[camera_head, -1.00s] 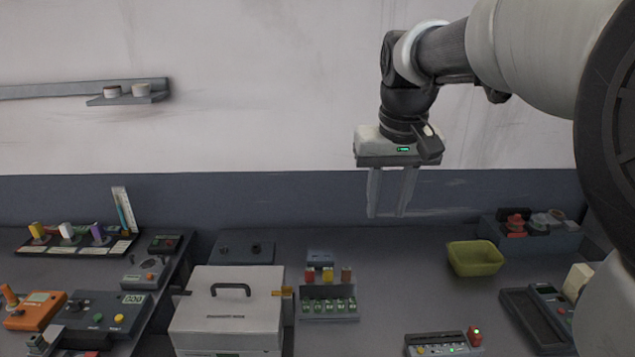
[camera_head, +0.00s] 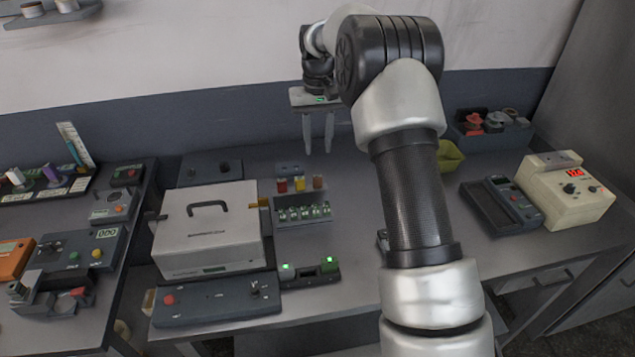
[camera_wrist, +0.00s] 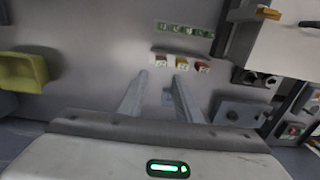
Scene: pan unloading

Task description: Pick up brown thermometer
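The brown thermometer (camera_head: 318,182) stands upright at the right end of a row of three coloured caps, beside a yellow one (camera_head: 299,183) and a red one (camera_head: 282,185). The row sits at the back of a grey rack (camera_head: 306,216). The brown cap also seems to show at the left of the row in the wrist view (camera_wrist: 161,64). My gripper (camera_head: 318,150) is open and empty, with its fingers pointing down above and behind the row. In the wrist view its fingers (camera_wrist: 161,78) lie close to the caps in the picture, apart from them.
A white box with a handle (camera_head: 208,232) stands left of the rack. A yellow-green bowl (camera_head: 451,156) is partly hidden behind my arm. A beige meter (camera_head: 566,192) stands at the right. A dark panel with green lights (camera_head: 309,271) lies in front of the rack.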

